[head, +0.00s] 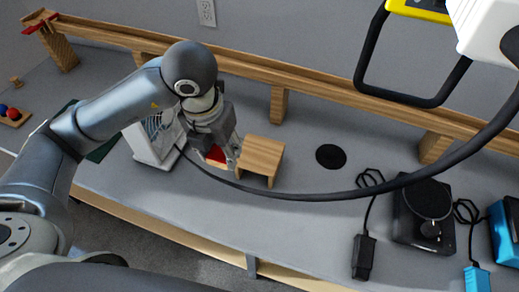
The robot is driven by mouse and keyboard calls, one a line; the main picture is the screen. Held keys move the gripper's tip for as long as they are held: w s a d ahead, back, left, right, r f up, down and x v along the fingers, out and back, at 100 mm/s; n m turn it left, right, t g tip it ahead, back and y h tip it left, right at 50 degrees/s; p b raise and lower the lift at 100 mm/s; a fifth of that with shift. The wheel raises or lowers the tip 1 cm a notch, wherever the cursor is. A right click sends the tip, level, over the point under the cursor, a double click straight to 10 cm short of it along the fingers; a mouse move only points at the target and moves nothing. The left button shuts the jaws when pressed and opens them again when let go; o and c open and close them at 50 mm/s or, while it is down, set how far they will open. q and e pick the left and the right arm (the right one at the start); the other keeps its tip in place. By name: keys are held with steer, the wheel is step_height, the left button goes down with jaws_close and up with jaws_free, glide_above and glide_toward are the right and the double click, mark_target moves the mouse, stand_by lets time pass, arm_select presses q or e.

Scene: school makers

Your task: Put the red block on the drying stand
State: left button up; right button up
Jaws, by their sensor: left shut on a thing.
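The red block (215,154) is at the tips of my left gripper (222,157), which is shut on it. The fingers and a black cable partly hide the block. A small wooden stand (262,154), the likely drying stand, is on the grey bench just right of the gripper. Its flat top looks bare. The block is to the left of the stand, not over its top; I cannot tell its exact height above the bench. My right gripper is not in view.
A white slatted device (153,145) is close left of the gripper. A long wooden rail (318,84) runs along the back. A black cable (330,196) crosses in front of the stand. A black disc (331,156) and a black turntable-like device (423,213) are to the right.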

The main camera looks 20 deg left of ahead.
arm_select(q)
steer(key=w+d+f+p, duration=0.2)
steer(key=w+d+f, duration=0.1)
steer(key=w, duration=0.5)
steer(key=p, duration=0.1)
glide_above(260, 153)
steer(key=s, duration=0.1)
steer(key=f, duration=0.5)
steer(key=shift+s+a+f, duration=0.2)
steer(key=shift+f, duration=0.05)
steer(key=shift+w+d+f, duration=0.2)
steer(key=shift+w+f, duration=0.35)
steer(key=shift+f, duration=0.15)
step_height(260, 153, down, 2)
steer(key=shift+f+p, duration=0.1)
steer(key=shift+p, duration=0.85)
steer(key=shift+f, duration=0.35)
steer(key=shift+f, duration=0.1)
